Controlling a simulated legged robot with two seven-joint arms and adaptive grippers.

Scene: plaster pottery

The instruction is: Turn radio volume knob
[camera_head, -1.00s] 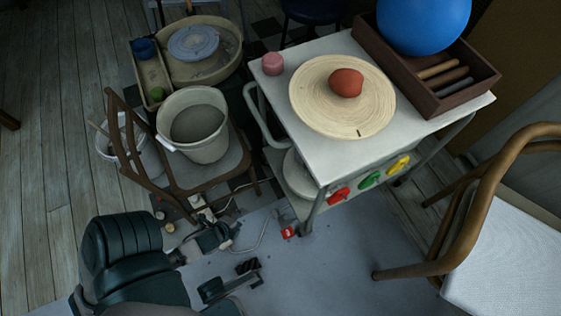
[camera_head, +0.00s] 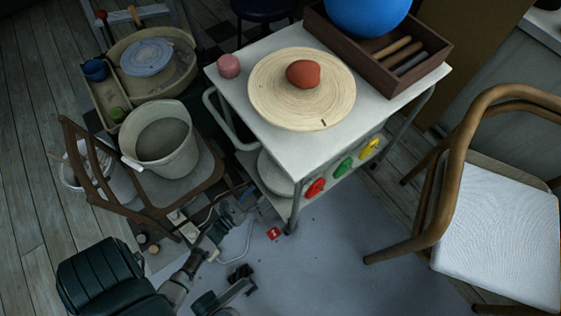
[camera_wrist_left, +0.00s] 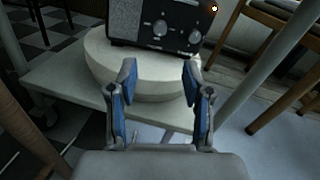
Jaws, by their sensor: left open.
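The black radio (camera_wrist_left: 155,22) shows in the left wrist view, cut off by the top edge, with a large knob (camera_wrist_left: 160,29) and a smaller knob (camera_wrist_left: 195,37) on its front. It stands on a round pale slab (camera_wrist_left: 150,62); in the head view the radio is hidden under the cart's top. My left gripper (camera_wrist_left: 159,80) is open and empty, its blue-padded fingers apart in front of the slab, below the knobs. In the head view my left gripper (camera_head: 240,204) is beside the cart's lower shelf. A dark part of mine is at the bottom; its jaws are unclear.
The white cart (camera_head: 370,100) carries a wheel disc (camera_head: 265,95) with red clay (camera_head: 303,74), and a wooden tray (camera_head: 440,62). A chair (camera_head: 205,165) with a bucket (camera_head: 185,150) stands left. A wooden armchair (camera_head: 500,225) stands right.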

